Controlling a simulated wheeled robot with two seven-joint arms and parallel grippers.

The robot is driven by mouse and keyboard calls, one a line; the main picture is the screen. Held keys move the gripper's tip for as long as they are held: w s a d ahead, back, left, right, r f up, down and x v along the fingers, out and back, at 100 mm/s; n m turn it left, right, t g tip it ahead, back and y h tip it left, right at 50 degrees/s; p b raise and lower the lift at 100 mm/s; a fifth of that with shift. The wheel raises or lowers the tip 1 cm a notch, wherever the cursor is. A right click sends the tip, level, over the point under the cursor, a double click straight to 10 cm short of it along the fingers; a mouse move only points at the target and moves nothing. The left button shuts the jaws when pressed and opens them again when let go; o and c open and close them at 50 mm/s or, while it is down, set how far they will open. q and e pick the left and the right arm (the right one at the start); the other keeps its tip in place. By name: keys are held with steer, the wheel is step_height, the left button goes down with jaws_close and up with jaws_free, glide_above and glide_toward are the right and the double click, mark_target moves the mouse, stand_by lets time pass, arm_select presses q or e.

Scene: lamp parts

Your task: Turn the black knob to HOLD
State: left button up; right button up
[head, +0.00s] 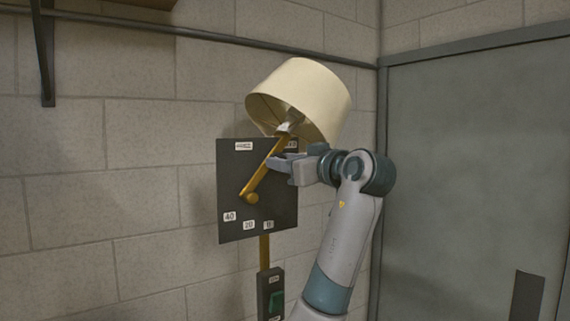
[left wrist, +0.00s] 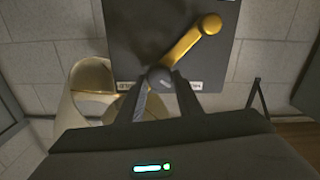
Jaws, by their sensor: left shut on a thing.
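A dark square panel (head: 230,185) stands in front of the wall with a brass lever (head: 260,182) on its face. The lever's round pivot end is low on the panel, and the lever slants up to the right. In the left wrist view the brass lever (left wrist: 190,42) runs to a dark round knob (left wrist: 160,77). My left gripper (head: 272,162) is shut on this knob, with one finger on each side of it. Small white labels sit along the panel's top edge, one at upper left (head: 244,146); I cannot read them surely. My right gripper is not in view.
A cream lampshade (head: 310,92) tilts just above the panel, close to my gripper. A brass pole (head: 264,248) and a dark box with a green switch (head: 276,302) are below. Labels 40 (head: 229,216) and 20 (head: 249,225) sit low. A grey door (head: 480,150) is at right.

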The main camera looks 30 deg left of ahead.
arm_select(q)
steer(key=m+b, duration=0.5)
steer(key=m, duration=0.6)
steer(key=m+b, duration=0.5)
steer(key=m, duration=0.7)
steer(key=shift+w+d+f, duration=0.1)
steer(key=shift+w+f, duration=0.05)
stand_by(0.4)
steer(key=o, duration=1)
steer(key=shift+o, duration=0.2)
steer(key=shift+d+f, duration=0.1)
steer(key=b+v, duration=0.6)
steer(key=v, duration=1.1)
steer(key=shift+b, duration=0.4)
